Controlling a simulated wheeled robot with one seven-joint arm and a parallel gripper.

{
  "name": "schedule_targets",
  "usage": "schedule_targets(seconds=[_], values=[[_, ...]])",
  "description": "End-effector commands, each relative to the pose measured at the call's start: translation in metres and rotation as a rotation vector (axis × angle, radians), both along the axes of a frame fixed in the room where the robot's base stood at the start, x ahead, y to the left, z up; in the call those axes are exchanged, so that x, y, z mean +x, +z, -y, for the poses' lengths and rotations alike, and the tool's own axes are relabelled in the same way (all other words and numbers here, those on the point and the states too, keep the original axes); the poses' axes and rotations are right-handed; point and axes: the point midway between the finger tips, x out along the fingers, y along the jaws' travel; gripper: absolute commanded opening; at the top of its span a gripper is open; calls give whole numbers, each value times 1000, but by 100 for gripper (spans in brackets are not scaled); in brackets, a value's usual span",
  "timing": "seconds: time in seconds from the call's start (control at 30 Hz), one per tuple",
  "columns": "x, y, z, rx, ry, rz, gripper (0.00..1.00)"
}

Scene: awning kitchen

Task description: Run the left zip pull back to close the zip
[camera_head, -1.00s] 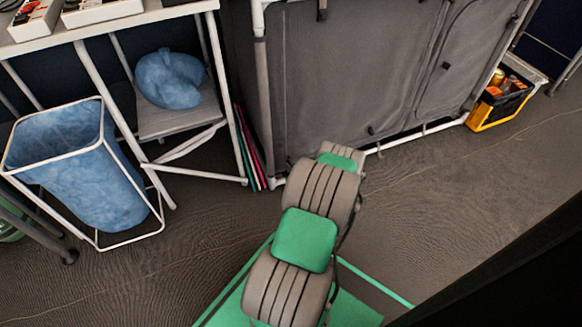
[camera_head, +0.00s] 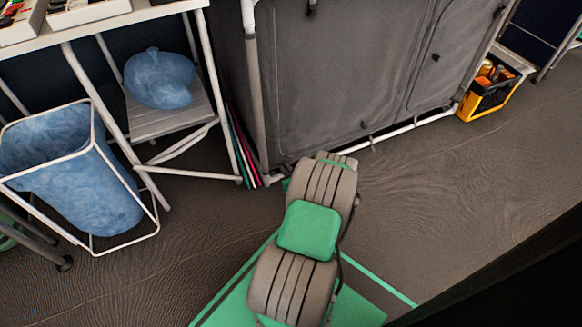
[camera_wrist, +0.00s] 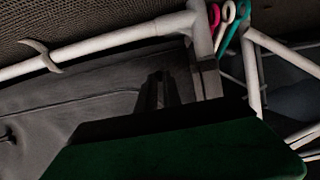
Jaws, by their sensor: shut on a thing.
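The grey fabric cupboard (camera_head: 355,75) stands at the top middle of the head view, its front zipped in panels. In the wrist view its fabric (camera_wrist: 60,110) fills the left side, crossed by a thin curved seam. My gripper (camera_wrist: 160,82) shows there as two dark fingers close together, near the cupboard's corner post. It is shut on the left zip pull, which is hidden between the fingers. In the head view my arm hides the gripper. A dark pull (camera_head: 435,58) hangs on the right panel.
A white bottom rail (camera_head: 410,126) edges the cupboard. A yellow crate (camera_head: 466,113) stands at its right. The floor (camera_head: 455,190) at right is clear.

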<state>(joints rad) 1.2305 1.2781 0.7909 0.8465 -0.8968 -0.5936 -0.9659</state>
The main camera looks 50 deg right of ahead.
Motion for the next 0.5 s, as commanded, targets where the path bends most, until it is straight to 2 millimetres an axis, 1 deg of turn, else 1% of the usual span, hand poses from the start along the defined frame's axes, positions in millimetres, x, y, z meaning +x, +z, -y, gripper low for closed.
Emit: schedule_targets(seconds=[0.03, 0.13, 0.17, 0.2, 0.4, 0.5], values=[[1, -3, -2, 1, 6, -5, 0], [1, -3, -3, 1, 7, -6, 0], [1, -4, -3, 2, 7, -7, 12], [1, -4, -3, 2, 6, -7, 16], [-1, -3, 0, 1, 0, -5, 32], [-2, -3, 1, 2, -2, -5, 32]])
